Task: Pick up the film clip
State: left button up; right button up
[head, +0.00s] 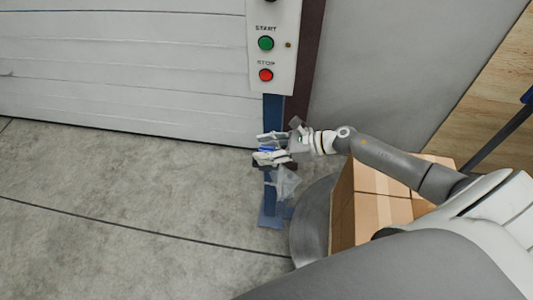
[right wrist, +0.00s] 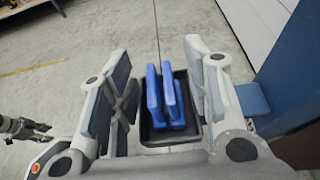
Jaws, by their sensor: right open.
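The blue film clip (right wrist: 164,97) shows in the right wrist view as two upright blue plates side by side in a small black tray (right wrist: 190,134). My right gripper (right wrist: 158,88) is open, with one finger on each side of the clip and a gap on both sides. In the head view the same gripper (head: 268,148) is in front of the blue post, and a sliver of the blue clip (head: 267,150) shows between its fingers. The gripper hides most of the tray there. My left gripper does not show in the head view.
A control box (head: 274,60) with a green START and red STOP button is on the blue post (head: 270,205), beside a white shutter door (head: 130,75). Cardboard boxes (head: 385,205) stand under my right arm. The concrete floor (head: 110,200) at left is clear.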

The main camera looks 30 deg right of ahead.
grip_shut()
dwell(0.3)
